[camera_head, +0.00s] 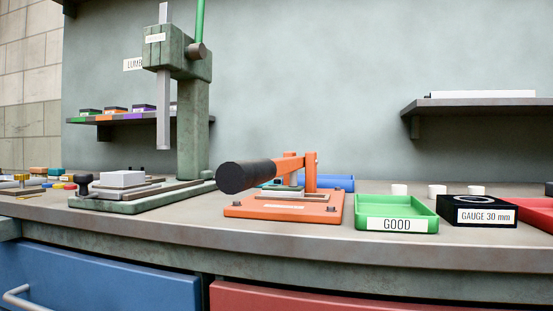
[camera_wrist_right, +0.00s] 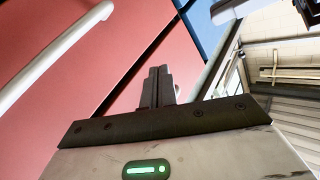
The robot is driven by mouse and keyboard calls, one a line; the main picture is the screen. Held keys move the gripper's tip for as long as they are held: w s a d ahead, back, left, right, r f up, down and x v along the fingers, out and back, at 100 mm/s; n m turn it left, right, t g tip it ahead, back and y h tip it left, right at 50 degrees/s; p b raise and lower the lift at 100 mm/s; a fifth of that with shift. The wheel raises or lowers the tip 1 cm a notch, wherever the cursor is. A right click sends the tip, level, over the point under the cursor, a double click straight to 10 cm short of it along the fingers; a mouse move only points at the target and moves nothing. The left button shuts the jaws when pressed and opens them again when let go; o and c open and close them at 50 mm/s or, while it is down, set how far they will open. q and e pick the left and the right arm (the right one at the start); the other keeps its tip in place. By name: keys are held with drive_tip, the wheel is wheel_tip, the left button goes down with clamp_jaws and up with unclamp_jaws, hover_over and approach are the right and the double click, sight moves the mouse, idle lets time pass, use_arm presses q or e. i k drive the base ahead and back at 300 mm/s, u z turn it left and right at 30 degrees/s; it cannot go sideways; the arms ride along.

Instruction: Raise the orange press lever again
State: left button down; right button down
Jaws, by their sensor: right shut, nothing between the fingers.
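The orange press (camera_head: 284,207) stands on the bench, slightly right of the middle of the head view. Its orange lever (camera_head: 290,164) lies close to horizontal, with a thick black grip (camera_head: 246,176) pointing left and toward me, a little lower than the pivot end. Neither gripper shows in the head view, and nothing touches the lever there. In the right wrist view my right gripper (camera_wrist_right: 157,82) is shut and empty, in front of the red drawer front. The press does not show in that view.
A green tray marked GOOD (camera_head: 397,214) and a black gauge block (camera_head: 478,211) stand right of the press. A tall green fly press (camera_head: 193,120) stands left. A pale drawer handle (camera_wrist_right: 52,58) crosses the wrist view on the red drawer (camera_wrist_right: 100,75).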

sight(232, 177)
drive_tip(key=u, duration=0.55)
drive_tip(key=k, duration=0.7)
drive_tip(key=u, duration=0.75)
drive_tip(key=k, duration=0.9)
drive_tip(key=z, duration=0.15)
